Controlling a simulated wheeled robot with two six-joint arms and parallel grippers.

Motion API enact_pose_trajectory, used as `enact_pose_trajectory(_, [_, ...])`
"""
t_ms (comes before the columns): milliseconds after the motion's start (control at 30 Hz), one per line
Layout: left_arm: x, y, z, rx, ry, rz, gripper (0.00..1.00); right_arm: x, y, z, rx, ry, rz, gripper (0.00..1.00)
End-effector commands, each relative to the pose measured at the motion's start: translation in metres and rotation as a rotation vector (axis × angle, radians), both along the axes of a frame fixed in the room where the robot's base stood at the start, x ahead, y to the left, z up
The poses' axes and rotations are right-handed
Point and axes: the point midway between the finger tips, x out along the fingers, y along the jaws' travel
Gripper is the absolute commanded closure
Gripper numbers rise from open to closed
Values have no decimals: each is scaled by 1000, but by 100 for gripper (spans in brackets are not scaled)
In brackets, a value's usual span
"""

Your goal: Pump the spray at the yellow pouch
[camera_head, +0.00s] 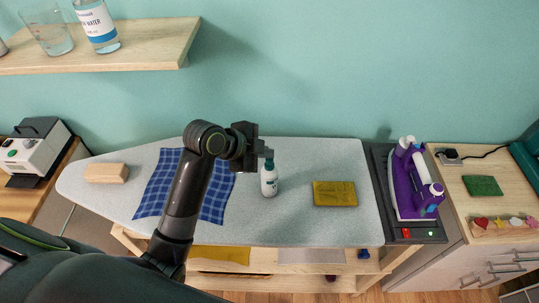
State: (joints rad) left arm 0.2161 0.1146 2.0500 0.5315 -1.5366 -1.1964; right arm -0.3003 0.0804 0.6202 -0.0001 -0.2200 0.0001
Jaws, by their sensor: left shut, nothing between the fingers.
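A small white spray bottle (269,180) with a dark green pump top stands upright on the grey ironing board (290,220), near its middle. The yellow pouch (335,194) lies flat on the board to the right of the bottle. My left arm reaches in from the lower left, and my left gripper (265,152) is over the bottle's top. Its fingers are shut with nothing between them. I cannot tell whether they touch the pump. My right gripper is not in view.
A blue checked cloth (155,190) lies left of the bottle, partly behind my arm. A wooden block (106,173) sits at the board's left end. A purple iron (412,180) stands on its rest at the right. A wall shelf (150,45) hangs at upper left.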

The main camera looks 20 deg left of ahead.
Motion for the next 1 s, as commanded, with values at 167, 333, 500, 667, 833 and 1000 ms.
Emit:
enact_pose_trajectory(167, [0,0,10,1,0,1,100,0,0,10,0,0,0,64])
enact_pose_trajectory(333, [0,0,29,0,0,0,100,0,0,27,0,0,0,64])
enact_pose_trajectory(500, [0,0,46,1,-1,0,100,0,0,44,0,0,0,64])
enact_pose_trajectory(667, [0,0,61,1,-1,0,100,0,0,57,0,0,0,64])
enact_pose_trajectory(833, [0,0,61,0,-1,1,100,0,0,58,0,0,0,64])
enact_pose_trajectory(1000, [0,0,61,1,-1,0,100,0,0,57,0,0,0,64])
